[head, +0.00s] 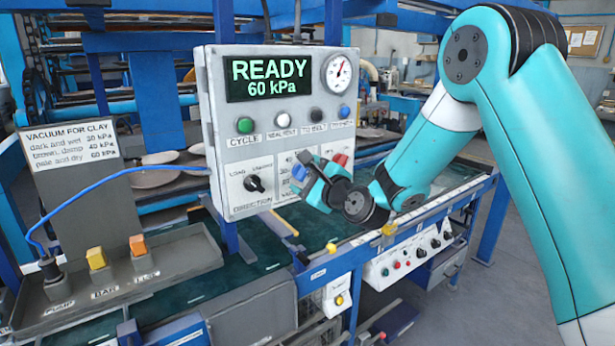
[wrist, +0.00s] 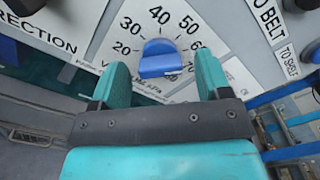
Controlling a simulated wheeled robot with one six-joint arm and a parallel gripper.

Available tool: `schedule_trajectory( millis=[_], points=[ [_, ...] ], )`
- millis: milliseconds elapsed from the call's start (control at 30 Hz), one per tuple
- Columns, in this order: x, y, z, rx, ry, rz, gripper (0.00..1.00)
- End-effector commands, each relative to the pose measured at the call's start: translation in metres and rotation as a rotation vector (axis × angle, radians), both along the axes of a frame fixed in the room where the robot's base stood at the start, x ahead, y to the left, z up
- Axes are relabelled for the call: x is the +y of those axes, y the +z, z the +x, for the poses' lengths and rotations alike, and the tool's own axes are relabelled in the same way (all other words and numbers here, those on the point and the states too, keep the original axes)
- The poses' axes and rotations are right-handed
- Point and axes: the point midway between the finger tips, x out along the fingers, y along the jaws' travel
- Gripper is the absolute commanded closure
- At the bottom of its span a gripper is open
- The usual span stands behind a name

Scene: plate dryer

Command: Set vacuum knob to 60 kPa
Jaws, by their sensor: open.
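The blue vacuum knob (wrist: 160,60) sits on the white panel in the wrist view, with a kPa scale from 20 upward around it. I cannot tell for sure which mark it points to. My gripper (wrist: 162,78) is open, with one teal finger on each side of the knob's lower part. No clear contact shows. In the head view my gripper (head: 318,180) is at the panel's lower right and hides part of the scale. The display (head: 262,79) reads READY 60 kPa. The round gauge (head: 338,73) is beside it with a red needle.
The control box (head: 203,110) also has a row of buttons and a black direction knob (head: 254,184). A clay vacuum sign (head: 72,143) and a tray (head: 190,260) with yellow and orange blocks stand at left. A blue cable runs to the pump.

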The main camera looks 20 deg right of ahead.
Motion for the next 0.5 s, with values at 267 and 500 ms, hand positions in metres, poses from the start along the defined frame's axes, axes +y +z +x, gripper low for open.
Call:
schedule_trajectory(
  millis=[267,500],
  points=[
    [-0.007,-0.004,-0.019,-0.001,-0.002,0.0,0.3],
    [-0.027,-0.007,-0.076,-0.002,-0.005,0.001,0.3]
  ],
)
